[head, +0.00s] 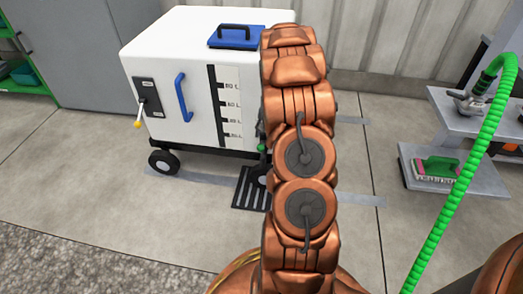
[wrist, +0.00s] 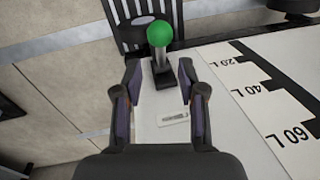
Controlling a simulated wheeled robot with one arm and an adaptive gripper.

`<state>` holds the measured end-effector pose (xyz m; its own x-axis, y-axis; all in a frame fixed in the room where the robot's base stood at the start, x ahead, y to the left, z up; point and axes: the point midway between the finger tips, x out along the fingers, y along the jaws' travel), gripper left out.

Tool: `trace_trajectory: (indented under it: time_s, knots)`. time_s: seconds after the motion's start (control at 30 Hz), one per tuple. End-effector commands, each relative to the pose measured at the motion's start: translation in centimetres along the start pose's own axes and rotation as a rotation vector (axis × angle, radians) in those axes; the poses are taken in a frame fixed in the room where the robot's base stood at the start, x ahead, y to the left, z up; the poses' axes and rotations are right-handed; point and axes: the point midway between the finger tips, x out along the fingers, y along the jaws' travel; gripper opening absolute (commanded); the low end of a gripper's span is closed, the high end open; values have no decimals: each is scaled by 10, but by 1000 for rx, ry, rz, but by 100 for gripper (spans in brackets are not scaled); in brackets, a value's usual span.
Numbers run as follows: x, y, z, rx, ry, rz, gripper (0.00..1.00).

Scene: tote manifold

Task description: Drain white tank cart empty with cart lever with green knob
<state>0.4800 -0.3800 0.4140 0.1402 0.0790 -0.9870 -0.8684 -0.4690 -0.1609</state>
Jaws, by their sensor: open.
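The white tank cart (head: 185,62) stands on wheels at the back middle in the head view. It has a blue lid, a blue side handle and a level gauge (head: 227,105) with litre marks. The cart lever with the green knob (wrist: 160,34) shows in the wrist view, standing out from the cart's side above a small label. In the head view my arm hides most of it. My gripper (wrist: 159,82) is open, with its fingers on either side of the lever's base and the knob beyond the fingertips. I cannot tell whether the fingers touch the lever.
A dark floor grate (head: 250,188) lies beside the cart's wheel. A yellow-tipped lever (head: 138,123) is on the cart's left panel. A green hose (head: 460,185) and a grey shelf (head: 450,175) with a brush are at the right. Open floor lies in front.

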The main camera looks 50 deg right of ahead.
Motion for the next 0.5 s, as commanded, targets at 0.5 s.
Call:
trace_trajectory:
  time_s: [0.5]
  knots:
    - [59, 1, -1, 1, 1, 0, 40]
